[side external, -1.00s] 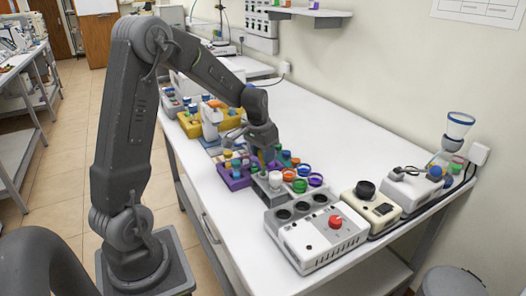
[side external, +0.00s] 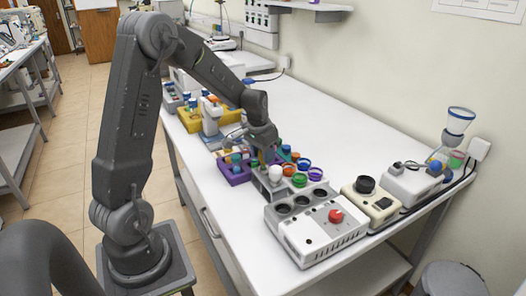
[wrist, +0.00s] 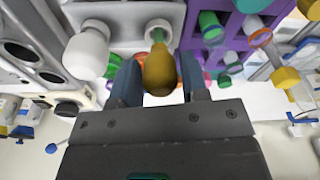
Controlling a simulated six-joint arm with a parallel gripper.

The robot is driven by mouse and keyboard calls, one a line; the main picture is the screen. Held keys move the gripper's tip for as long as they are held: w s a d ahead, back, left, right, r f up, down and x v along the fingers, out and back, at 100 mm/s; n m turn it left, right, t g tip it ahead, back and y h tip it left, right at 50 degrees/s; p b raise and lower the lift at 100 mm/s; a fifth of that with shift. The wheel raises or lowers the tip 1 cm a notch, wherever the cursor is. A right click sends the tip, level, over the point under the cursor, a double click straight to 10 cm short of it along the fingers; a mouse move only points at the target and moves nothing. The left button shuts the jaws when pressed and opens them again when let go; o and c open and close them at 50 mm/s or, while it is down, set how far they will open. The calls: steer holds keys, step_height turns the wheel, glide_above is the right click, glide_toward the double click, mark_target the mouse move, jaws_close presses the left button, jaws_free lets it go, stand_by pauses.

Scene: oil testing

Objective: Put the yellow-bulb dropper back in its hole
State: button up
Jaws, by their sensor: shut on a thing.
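The yellow-bulb dropper (wrist: 160,70) is between my two fingers in the wrist view. My gripper (wrist: 160,84) is shut on its bulb. The dropper's stem runs away from the camera toward a round opening with a white rim in the light grey rack (wrist: 127,22). I cannot tell whether the tip is inside the hole. In the side view my gripper (side external: 266,152) points down above the same grey rack (side external: 262,187), and the yellow bulb is mostly hidden there. A white-bulb dropper (wrist: 88,50) stands in the rack beside it, also seen in the side view (side external: 275,174).
A purple rack (side external: 236,178) with coloured-cap vials stands close behind the grey rack. A white device with a red knob (side external: 335,216) stands in front.

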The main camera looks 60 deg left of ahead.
steer(key=shift+f, duration=0.9)
stand_by(0.8)
steer(key=o, duration=0.7)
steer(key=shift+r, duration=0.1)
step_height(320, 180, up, 13)
steer(key=s, duration=0.2)
steer(key=s+d+r+m+t, duration=0.1)
steer(key=s+d+r, duration=0.15)
steer(key=d, duration=0.35)
steer(key=s+d+r+t, duration=0.1)
steer(key=s+d+r, duration=0.1)
steer(key=s+d, duration=0.35)
steer(key=shift+m+t, duration=0.8)
steer(key=shift+t, duration=0.1)
steer(key=s+d, duration=0.2)
steer(key=d, duration=0.1)
steer(key=s+d, duration=0.3)
steer(key=s+d+f, duration=0.1)
steer(key=s+d, duration=0.2)
steer(key=shift+s+d, duration=0.25)
steer(key=shift+d, duration=0.05)
